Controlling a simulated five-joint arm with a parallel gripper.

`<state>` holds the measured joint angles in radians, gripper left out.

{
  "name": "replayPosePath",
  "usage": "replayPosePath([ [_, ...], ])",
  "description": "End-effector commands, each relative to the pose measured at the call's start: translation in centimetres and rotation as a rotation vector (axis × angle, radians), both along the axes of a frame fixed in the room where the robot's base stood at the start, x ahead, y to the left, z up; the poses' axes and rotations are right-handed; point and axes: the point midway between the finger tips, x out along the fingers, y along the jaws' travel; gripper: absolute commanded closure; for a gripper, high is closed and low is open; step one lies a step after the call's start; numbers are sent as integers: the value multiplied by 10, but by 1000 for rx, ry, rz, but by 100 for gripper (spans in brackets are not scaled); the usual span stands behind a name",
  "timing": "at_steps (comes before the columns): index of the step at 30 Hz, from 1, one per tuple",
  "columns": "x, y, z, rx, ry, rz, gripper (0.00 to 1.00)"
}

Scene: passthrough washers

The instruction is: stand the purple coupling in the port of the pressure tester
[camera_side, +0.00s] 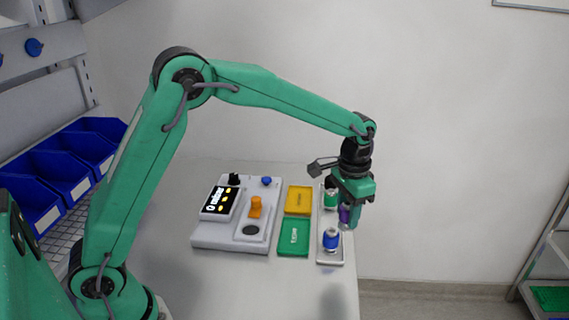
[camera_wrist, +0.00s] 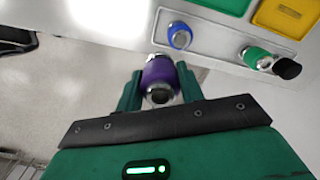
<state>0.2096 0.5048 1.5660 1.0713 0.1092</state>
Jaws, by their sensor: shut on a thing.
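My gripper (camera_wrist: 160,88) is shut on the purple coupling (camera_wrist: 158,72), with one green finger on each side of it. In the side view the purple coupling (camera_side: 345,214) hangs from my gripper (camera_side: 347,208) at the right edge of the metal tray, partly hidden by the fingers. The pressure tester (camera_side: 205,236) is a pale box to the left, with a lit screen (camera_side: 217,203), an orange part (camera_side: 255,206) and a dark round spot (camera_side: 251,230) in front of it. I cannot tell for sure whether this spot is the port. My gripper is well apart from the tester.
The metal tray (camera_side: 330,261) holds a blue coupling (camera_side: 330,239) and a green coupling (camera_side: 330,197). A yellow tray (camera_side: 299,201) and a green tray (camera_side: 294,238) lie between it and the tester. Blue bins (camera_side: 68,172) stand at the left. The front of the table is clear.

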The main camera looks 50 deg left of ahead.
Motion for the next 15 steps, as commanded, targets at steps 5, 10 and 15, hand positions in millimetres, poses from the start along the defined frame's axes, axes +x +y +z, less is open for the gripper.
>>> replayPosePath([
  [5,0,0,0,0,-1,0,89],
  [10,0,2,1,-1,-2,6,89],
  [15,-5,17,3,-1,-2,50,89],
])
